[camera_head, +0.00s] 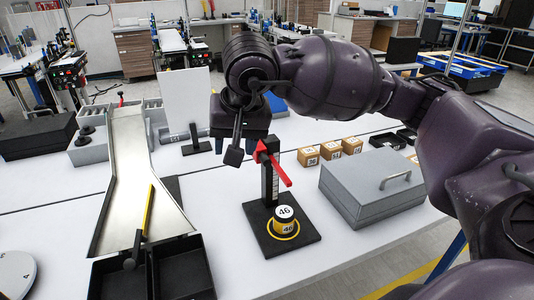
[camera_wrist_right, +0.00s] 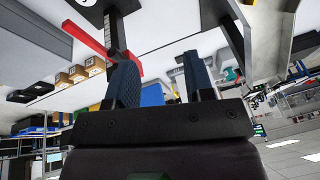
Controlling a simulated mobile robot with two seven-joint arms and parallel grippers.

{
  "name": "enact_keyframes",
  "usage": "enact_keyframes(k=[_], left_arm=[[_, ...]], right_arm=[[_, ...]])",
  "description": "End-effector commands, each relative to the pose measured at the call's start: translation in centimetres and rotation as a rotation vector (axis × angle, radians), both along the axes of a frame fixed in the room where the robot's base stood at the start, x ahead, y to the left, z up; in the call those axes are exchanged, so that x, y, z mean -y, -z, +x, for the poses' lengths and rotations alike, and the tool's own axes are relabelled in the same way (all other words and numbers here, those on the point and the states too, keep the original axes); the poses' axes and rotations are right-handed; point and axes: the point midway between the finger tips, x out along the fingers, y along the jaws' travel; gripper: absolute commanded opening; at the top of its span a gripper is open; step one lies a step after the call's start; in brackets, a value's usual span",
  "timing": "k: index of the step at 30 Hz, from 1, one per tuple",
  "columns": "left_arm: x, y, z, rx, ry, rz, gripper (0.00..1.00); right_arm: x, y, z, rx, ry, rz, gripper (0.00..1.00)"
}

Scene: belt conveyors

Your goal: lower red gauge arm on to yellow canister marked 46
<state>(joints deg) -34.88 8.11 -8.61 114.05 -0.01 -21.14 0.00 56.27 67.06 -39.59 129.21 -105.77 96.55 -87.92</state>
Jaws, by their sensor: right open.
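The yellow canister (camera_head: 284,226), with 46 on its white top and its side, stands upright on a black base plate (camera_head: 258,215) within a yellow ring. A black post (camera_head: 268,184) rises from the plate behind it. The red gauge arm (camera_head: 275,165) is on the upper post, raised clear above the canister. It also shows in the right wrist view (camera_wrist_right: 88,39), crossing the post. My right gripper (camera_wrist_right: 157,62) is open and empty, its blue left finger close to the red arm's end; contact is unclear.
A grey case (camera_head: 372,190) with a handle stands right of the plate. Several small numbered boxes (camera_head: 330,150) sit behind it. A metal chute (camera_head: 128,150) with a yellow-edged bar (camera_head: 147,210) leads to black bins (camera_head: 183,265) at left. White tabletop is clear between bins and plate.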

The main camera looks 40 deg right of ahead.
Motion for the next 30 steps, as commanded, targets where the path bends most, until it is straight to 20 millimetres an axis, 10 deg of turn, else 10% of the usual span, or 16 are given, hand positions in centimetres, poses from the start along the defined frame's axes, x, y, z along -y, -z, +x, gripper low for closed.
enact_keyframes(k=[6,14,30], left_arm=[[0.1,-0.2,0.4,0.007,0.002,0.0,0.48],[0.0,-0.2,0.5,0.009,0.004,0.003,0.48],[0.0,-0.6,0.5,0.01,0.003,0.002,0.48]], right_arm=[[4.7,-0.7,0.0,-0.009,-0.077,-0.343,0.48],[5.6,-0.4,-0.3,-0.057,-0.163,-0.425,0.48],[8.2,6.7,2.1,-0.06,-0.162,-0.421,0.48]])
